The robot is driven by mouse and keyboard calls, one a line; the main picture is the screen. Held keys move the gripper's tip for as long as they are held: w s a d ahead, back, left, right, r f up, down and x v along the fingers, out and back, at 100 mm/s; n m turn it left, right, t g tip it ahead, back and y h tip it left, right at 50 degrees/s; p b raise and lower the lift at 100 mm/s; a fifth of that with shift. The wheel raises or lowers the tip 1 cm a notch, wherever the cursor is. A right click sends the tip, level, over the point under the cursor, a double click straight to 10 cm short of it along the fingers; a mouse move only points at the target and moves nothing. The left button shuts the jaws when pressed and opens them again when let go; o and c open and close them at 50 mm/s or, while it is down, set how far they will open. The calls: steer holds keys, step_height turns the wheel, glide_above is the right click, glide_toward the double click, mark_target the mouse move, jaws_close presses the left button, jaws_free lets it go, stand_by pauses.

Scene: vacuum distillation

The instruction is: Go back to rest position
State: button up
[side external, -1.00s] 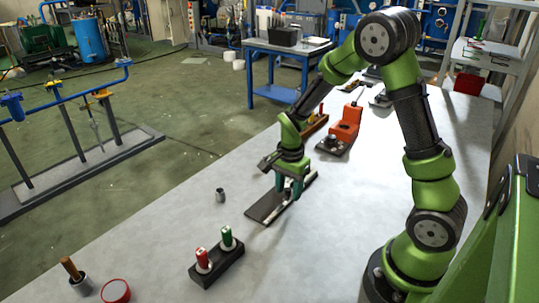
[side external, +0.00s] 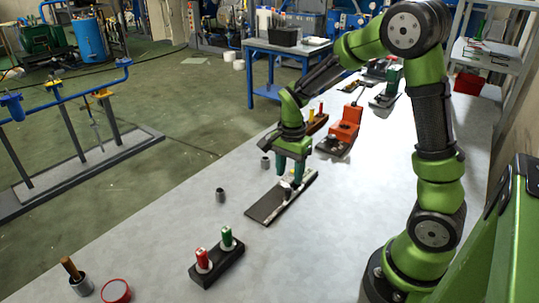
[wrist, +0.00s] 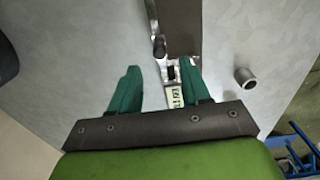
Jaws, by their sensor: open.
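My gripper (side external: 289,180) has green fingers and is open and empty, above a dark flat plate (side external: 264,211) on the light table. In the wrist view the open fingers (wrist: 161,72) are spread apart. A metal instrument (wrist: 175,97) with a small display shows between and below them, next to the dark plate (wrist: 183,28). The gripper partly hides the instrument in the side view. I cannot tell the exact height of the fingertips above it.
A black block (side external: 218,266) holds a red and a green bottle near the front. Small metal cylinders (side external: 220,195) stand to the left of the plate. A red-orange device (side external: 345,128) stands behind the gripper. The table (side external: 320,245) is clear at front right.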

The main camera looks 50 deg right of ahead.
steer(key=shift+s+f+n, duration=0.1)
steer(key=shift+n, duration=0.5)
steer(key=s+a+r+n+t+y, duration=0.1)
steer(key=s+a+r+n+t, duration=0.2)
steer(key=s+a+r+n, duration=0.2)
steer(key=s+a+r+n+t+y, duration=0.1)
steer(key=s+a+r+n+t, duration=0.3)
steer(key=r, duration=0.7)
steer(key=s+a+n, duration=0.2)
steer(key=n, duration=0.1)
steer(key=shift+s+r+n, duration=0.15)
steer(key=shift+n, duration=0.25)
